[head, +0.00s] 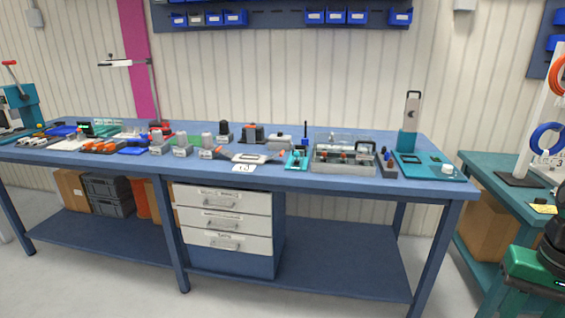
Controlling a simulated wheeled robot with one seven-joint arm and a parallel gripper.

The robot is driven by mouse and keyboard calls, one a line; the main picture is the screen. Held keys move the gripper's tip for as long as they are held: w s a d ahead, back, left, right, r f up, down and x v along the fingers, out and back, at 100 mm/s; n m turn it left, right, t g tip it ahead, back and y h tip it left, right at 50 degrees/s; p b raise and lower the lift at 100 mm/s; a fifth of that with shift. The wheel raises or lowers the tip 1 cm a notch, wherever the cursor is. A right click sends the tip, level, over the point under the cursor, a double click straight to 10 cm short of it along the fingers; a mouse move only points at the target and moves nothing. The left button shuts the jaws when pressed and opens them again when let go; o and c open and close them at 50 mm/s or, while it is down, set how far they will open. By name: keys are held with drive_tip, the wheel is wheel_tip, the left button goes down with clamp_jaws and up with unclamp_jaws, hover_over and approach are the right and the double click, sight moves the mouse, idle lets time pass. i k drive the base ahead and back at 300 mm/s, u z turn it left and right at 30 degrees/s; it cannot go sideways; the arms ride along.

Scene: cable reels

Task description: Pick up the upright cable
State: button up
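An orange cable coil (558,76) hangs upright on a white panel at the right edge of the head view, cut off by the frame. A blue cable coil (547,139) hangs below it on the same white panel (540,105). The panel stands on a dark base on the teal side table (489,171). I cannot tell which of these is the upright cable. My gripper does not show in this view.
A long blue workbench (330,180) carries many small tools and devices. A teal device with a tall grey post (411,110) stands near its right end. A black and green object (540,262) fills the lower right corner. Open floor lies in front of the bench.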

sight(305, 140)
drive_tip(key=i, duration=0.65)
drive_tip(key=u, duration=1.4)
drive_tip(key=i, duration=1.25)
drive_tip(key=z, duration=1.4)
